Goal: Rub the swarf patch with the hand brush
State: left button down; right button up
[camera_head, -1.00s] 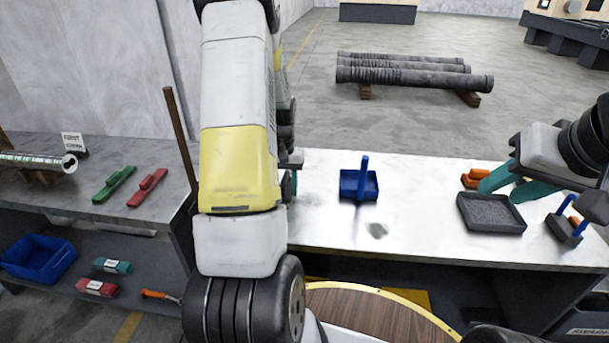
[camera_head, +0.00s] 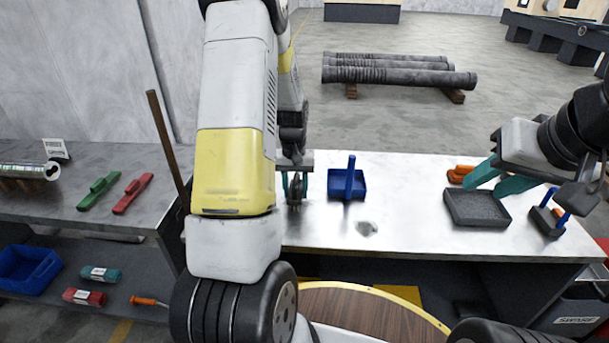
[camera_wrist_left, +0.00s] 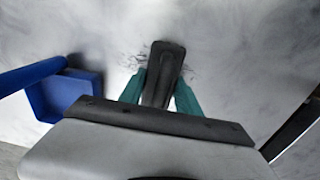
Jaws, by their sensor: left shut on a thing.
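My left gripper (camera_head: 297,187) is low over the pale bench top, left of the blue dustpan. In the left wrist view its teal fingers (camera_wrist_left: 170,98) are shut on a dark hand brush (camera_wrist_left: 166,68). Thin dark curls of the swarf patch (camera_wrist_left: 138,62) show on the bench on both sides of the brush; its middle is hidden under it. I cannot tell whether the brush touches the bench. My right gripper (camera_head: 497,180) is open and empty, above the grey tray.
The blue dustpan (camera_head: 336,184) with an upright handle stands close right of the brush. A grey smudge (camera_head: 367,229) lies near the front edge. The grey tray (camera_head: 478,210), an orange item (camera_head: 460,173) and a blue-handled block (camera_head: 547,222) are at right.

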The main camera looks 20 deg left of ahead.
pick_arm(q)
jog(key=shift+w+d, duration=0.25)
jog(key=shift+d, duration=0.9)
jog(key=shift+w+d, duration=0.3)
jog(key=shift+d, duration=0.9)
jog(key=shift+w+d, duration=0.25)
jog(key=shift+d, duration=0.9)
jog(key=shift+w+a+f, duration=0.1)
jog(key=shift+w+a, duration=0.1)
jog(key=shift+w, duration=0.45)
jog(key=shift+s+a+r, duration=0.1)
jog(key=shift+s+a, duration=0.2)
jog(key=shift+a, duration=0.85)
jog(key=shift+s+a+r, duration=0.1)
jog(key=shift+s+a, duration=0.15)
jog(key=shift+a, duration=0.85)
jog(key=shift+s+a, duration=0.3)
jog(key=shift+a, duration=0.85)
jog(key=shift+s+a+f, duration=0.1)
jog(key=shift+s+a, duration=0.1)
jog(key=shift+a, duration=0.65)
jog(key=shift+s+a+f, duration=0.1)
jog(key=shift+s+a, duration=0.1)
jog(key=shift+a, duration=0.6)
jog(key=shift+s+a+r, duration=0.1)
jog(key=shift+s+a, duration=0.1)
jog(key=shift+a, duration=0.65)
jog(key=shift+s+a+r, duration=0.1)
jog(key=shift+s+a, duration=0.05)
jog(key=shift+a, duration=0.65)
